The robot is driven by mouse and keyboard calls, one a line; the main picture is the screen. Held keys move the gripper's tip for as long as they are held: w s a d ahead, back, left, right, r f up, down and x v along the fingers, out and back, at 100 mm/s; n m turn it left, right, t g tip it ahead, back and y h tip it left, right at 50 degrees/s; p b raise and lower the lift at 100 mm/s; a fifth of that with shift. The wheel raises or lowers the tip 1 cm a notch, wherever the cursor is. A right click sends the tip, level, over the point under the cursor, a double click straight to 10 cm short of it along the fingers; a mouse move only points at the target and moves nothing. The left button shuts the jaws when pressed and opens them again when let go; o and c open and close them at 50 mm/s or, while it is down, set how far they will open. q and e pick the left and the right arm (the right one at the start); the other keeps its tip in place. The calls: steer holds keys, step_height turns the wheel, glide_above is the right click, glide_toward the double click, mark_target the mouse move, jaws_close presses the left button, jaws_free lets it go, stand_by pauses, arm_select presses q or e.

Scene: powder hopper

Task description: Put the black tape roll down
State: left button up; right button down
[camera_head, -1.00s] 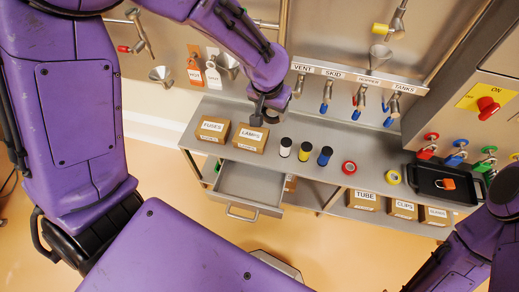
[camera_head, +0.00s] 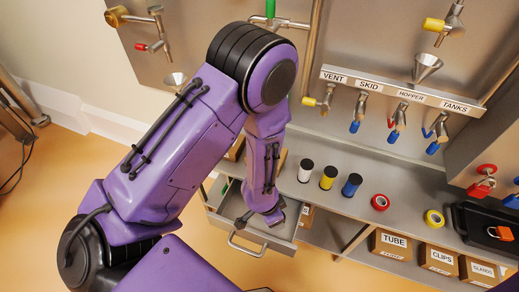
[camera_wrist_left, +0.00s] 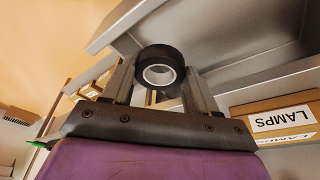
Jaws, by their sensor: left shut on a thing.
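The black tape roll (camera_wrist_left: 147,57), with a pale inner core, is between the fingers of my left gripper (camera_wrist_left: 160,82) in the left wrist view. The gripper is shut on it. In the head view my left gripper (camera_head: 266,214) hangs over the open grey drawer (camera_head: 230,229), below the bench top. The roll cannot be made out there. In the wrist view the drawer (camera_wrist_left: 235,35) lies beyond the roll, and I cannot tell whether they touch. My right gripper is not in view.
The grey bench (camera_head: 335,190) carries white, yellow and blue-banded cylinders, a red tape roll (camera_head: 380,202) and a yellow tape roll (camera_head: 433,218). A black tray (camera_head: 470,225) is at the right. The LAMPS box (camera_wrist_left: 285,118) sits beside my gripper. TUBE and CLIPS boxes (camera_head: 391,244) stand underneath.

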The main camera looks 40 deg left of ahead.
arm_select(q)
steer(key=b, duration=0.1)
glide_above(261, 216)
steer(key=f, duration=0.4)
steer(key=s+f, duration=0.1)
steer(key=f, duration=0.1)
steer(key=shift+f, duration=0.35)
steer(key=f, duration=0.1)
steer(key=f+b, duration=0.1)
steer(key=f, duration=0.1)
steer(key=shift+a, duration=0.3)
steer(key=shift+f, duration=0.25)
steer(key=shift+w, duration=0.1)
steer(key=o, duration=1)
steer(key=shift+o, duration=0.2)
